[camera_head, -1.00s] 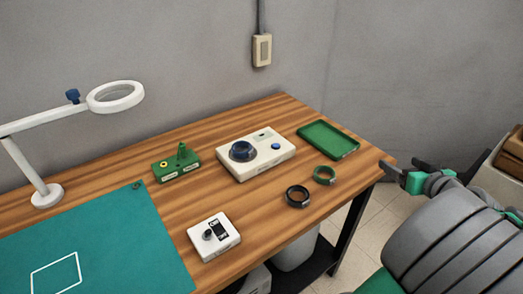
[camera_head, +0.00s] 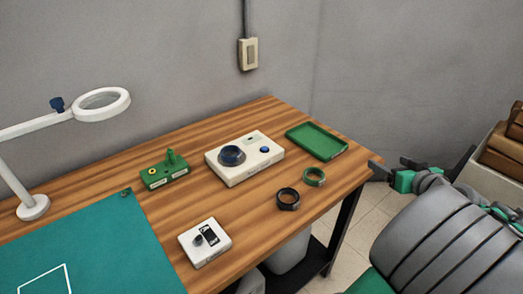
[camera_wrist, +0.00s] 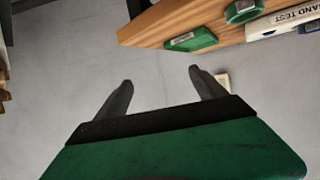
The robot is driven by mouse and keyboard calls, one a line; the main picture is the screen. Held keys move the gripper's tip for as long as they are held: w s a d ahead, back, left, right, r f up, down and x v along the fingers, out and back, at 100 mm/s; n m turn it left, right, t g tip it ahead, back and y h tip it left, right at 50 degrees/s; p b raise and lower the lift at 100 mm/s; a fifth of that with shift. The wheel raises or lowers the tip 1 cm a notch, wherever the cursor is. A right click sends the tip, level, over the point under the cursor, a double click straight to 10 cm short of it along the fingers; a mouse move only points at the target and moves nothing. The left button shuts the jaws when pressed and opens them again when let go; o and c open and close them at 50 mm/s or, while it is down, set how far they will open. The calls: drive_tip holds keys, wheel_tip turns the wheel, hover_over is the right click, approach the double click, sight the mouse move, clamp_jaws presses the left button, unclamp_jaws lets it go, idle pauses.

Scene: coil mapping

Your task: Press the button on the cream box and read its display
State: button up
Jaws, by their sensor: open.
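The cream box (camera_head: 241,172) sits on the wooden table toward the back. A dark blue ring (camera_head: 231,155) lies on its left part, a small blue button (camera_head: 265,149) is on its right part, and a small dark display (camera_head: 250,138) is near its back edge. I cannot read the display at this size. My gripper (camera_wrist: 160,80) is open and empty, off the table's right end, apart from the box.
A green tray (camera_head: 318,143) lies right of the box. A green ring (camera_head: 314,177) and a black ring (camera_head: 288,199) lie in front. A green fixture (camera_head: 164,170), a white switch box (camera_head: 205,243), a teal mat (camera_head: 90,245) and a magnifier lamp (camera_head: 100,104) are to the left.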

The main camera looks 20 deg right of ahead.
idle(0.4)
clamp_jaws()
idle(0.8)
idle(0.7)
